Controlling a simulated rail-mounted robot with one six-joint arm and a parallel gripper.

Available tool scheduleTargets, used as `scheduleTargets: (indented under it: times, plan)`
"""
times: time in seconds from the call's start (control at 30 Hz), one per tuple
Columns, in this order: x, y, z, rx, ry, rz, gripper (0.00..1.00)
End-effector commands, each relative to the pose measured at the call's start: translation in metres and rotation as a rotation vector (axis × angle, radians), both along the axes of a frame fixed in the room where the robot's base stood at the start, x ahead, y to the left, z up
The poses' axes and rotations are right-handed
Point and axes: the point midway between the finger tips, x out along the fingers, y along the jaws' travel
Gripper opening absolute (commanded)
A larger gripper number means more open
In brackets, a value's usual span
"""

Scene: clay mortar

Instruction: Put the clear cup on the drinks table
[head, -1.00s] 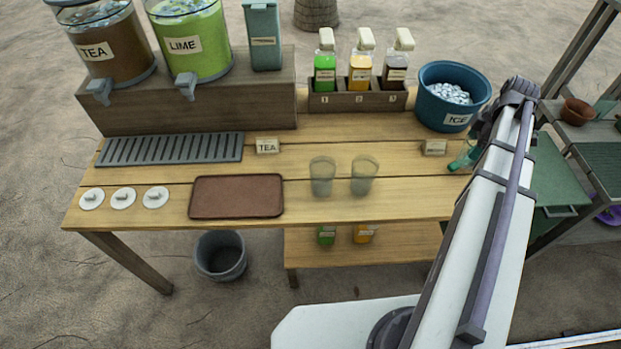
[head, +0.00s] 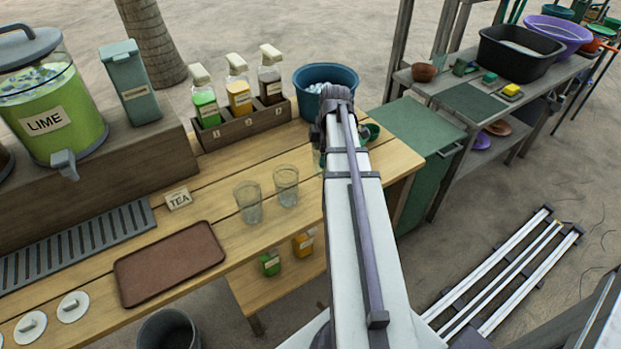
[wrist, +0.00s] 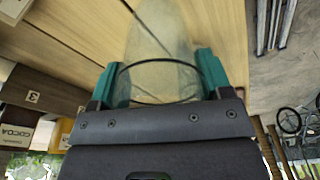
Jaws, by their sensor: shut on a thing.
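A clear cup (wrist: 160,40) is between the teal fingers of my gripper (wrist: 158,80) in the wrist view, and the gripper is shut on it. Wooden planks show beyond the cup there. In the head view my gripper (head: 346,145) is at the right end of the drinks table (head: 270,150), mostly behind my own arm, and the held cup cannot be made out. Two other clear cups, a left one (head: 248,203) and a right one (head: 286,187), stand upright on the table, left of my arm.
A brown tray (head: 168,262) and a TEA card (head: 178,199) lie left of the cups. A bottle rack (head: 240,122) and blue ice tub (head: 325,80) stand behind. A green cabinet (head: 420,135) and a wash bench (head: 470,100) are to the right.

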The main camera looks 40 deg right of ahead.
Motion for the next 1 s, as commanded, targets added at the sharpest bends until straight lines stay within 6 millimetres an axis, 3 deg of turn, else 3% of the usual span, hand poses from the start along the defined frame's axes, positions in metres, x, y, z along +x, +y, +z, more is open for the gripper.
scheduleTargets:
  times: [0.03, 0.17, 0.37, 0.73, 0.77, 1.0]
  plan:
    - [0.000, 0.000, -0.013, 0.000, 0.000, 0.000, 0.49]
    - [0.000, 0.000, -0.012, 0.000, 0.000, 0.000, 0.49]
    - [0.000, 0.000, -0.049, 0.000, 0.000, 0.000, 0.49]
    - [0.000, 0.000, -0.049, 0.000, 0.000, 0.000, 0.49]
    - [0.000, 0.000, -0.048, 0.000, 0.000, 0.000, 0.74]
    - [0.000, 0.000, -0.047, 0.000, 0.000, 0.000, 0.97]
